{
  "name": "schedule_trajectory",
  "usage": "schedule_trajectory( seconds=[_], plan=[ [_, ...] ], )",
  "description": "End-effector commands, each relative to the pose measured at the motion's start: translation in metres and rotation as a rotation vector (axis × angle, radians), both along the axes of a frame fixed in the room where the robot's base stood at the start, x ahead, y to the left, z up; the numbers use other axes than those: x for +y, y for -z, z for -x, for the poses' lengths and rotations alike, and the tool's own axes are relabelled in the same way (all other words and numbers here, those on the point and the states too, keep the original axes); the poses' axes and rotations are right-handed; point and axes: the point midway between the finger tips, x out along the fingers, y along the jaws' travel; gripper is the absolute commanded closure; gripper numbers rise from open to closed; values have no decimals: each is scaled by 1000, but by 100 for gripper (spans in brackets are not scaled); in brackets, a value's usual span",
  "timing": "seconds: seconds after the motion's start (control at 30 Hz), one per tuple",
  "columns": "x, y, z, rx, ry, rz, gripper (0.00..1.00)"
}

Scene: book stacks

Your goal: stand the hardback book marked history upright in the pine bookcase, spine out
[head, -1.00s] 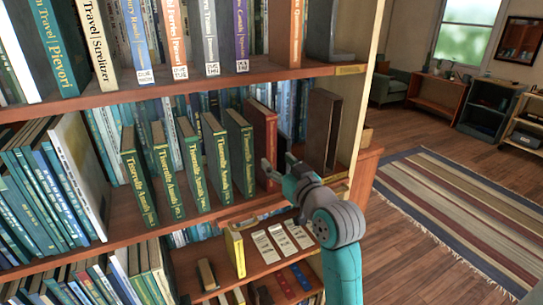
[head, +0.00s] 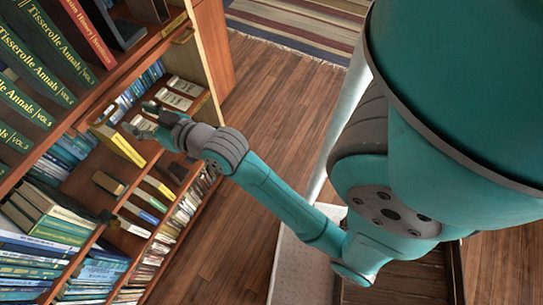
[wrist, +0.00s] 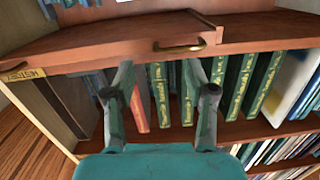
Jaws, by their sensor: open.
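The red hardback (head: 88,32), its spine lettered "History", stands on a shelf of the pine bookcase (head: 60,125) at the upper left of the head view. Its spine faces out, and it is beside the green Tisserolle Annals volumes (head: 35,62). Its top is cut off there. In the wrist view, which looks inverted, the red book (wrist: 137,108) shows beyond the fingers, partly hidden by the left one. My gripper (head: 142,118) is open and empty, out in front of the bookcase and apart from the book. Its fingers (wrist: 158,78) frame the shelf front in the wrist view.
A yellow label reading "History" (wrist: 22,75) and a brass pull (wrist: 180,46) are on the shelf front. A dark block (head: 122,28) stands right of the red book. The lower shelf holds a yellow book (head: 118,145) and white cards (head: 180,92). Wooden floor (head: 265,120) is open to the right.

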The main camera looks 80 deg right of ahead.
Motion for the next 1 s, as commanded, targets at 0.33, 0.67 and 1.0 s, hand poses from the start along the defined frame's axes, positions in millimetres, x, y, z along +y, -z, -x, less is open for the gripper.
schedule_trajectory(
  seconds=[0.33,0.67,1.0],
  plan=[
    [63,80,87,68,-48,-15,44],
    [108,118,186,127,-116,1,44],
    [136,123,289,180,-210,31,44]
  ],
)
